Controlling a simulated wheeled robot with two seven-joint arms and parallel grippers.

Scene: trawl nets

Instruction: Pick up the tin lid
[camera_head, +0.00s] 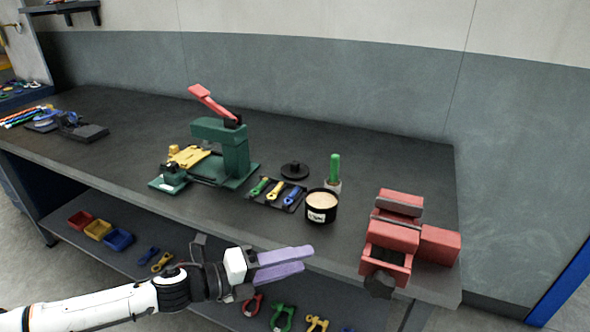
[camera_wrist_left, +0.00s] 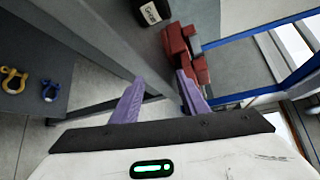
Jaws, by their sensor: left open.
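The tin lid (camera_head: 294,170), a dark round disc with a small knob, lies on the workbench behind the black tin (camera_head: 321,206). The tin is open, holds something pale and has a white label; it also shows in the left wrist view (camera_wrist_left: 150,12). My left gripper (camera_head: 308,260) has purple fingers, is open and empty, and is in front of the bench's front edge, nearer to me than the tin and lid. Its fingers (camera_wrist_left: 158,95) show apart in the left wrist view, where the lid is not visible. My right gripper is not in view.
A red vise (camera_head: 394,240) stands at the right front of the bench. Left of the lid are a tray of coloured tools (camera_head: 277,194) and a green press (camera_head: 222,150). A green-handled brush (camera_head: 334,170) stands right of the lid. A lower shelf (camera_head: 150,243) holds bins and shackles.

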